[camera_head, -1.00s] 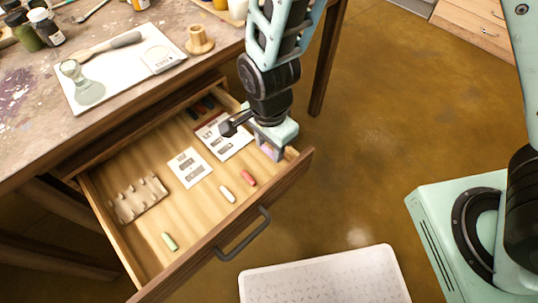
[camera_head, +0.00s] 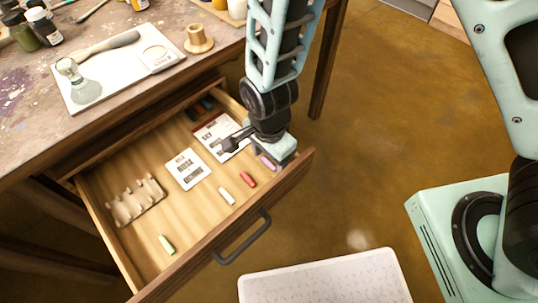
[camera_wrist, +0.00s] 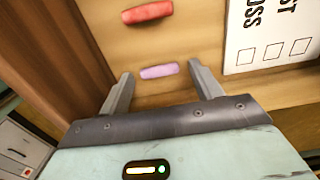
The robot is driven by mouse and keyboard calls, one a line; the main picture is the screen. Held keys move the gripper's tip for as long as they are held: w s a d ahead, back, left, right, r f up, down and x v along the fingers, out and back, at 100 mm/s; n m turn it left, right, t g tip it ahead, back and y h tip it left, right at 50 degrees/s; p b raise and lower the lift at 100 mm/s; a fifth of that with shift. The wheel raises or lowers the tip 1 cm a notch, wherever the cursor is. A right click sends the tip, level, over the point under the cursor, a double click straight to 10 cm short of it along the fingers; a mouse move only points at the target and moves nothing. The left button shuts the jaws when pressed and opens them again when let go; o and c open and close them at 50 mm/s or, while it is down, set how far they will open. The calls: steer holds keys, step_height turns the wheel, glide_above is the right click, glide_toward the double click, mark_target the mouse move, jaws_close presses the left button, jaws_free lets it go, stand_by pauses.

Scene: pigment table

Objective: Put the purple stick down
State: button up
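The purple stick (camera_head: 269,163) lies on the floor of the open drawer, near its front right corner. In the wrist view the purple stick (camera_wrist: 159,71) lies between my two fingers, with a gap on each side. My gripper (camera_wrist: 161,72) is open around it and low over the drawer floor. In the head view my gripper (camera_head: 263,157) hides part of the area around the stick. The red stick (camera_head: 248,179) lies beside it, with the white stick (camera_head: 227,196) and the green stick (camera_head: 167,244) further along.
The drawer (camera_head: 235,213) has a front wall close to my gripper. Printed cards (camera_head: 187,169) and a notched rack (camera_head: 136,200) lie inside. Dark sticks (camera_head: 200,108) lie at the back. Bare floor shows between the green stick and rack.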

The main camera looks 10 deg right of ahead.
mark_target(269, 162)
step_height(269, 162, up, 12)
steer(key=p, duration=0.4)
steer(key=s+d+r+n, duration=0.8)
steer(key=s+r+n, duration=0.3)
steer(key=n, duration=0.8)
step_height(269, 162, up, 3)
steer(key=shift+s+d+f+y, duration=0.15)
steer(key=shift+s+f+y, duration=0.05)
steer(key=shift+y, duration=0.1)
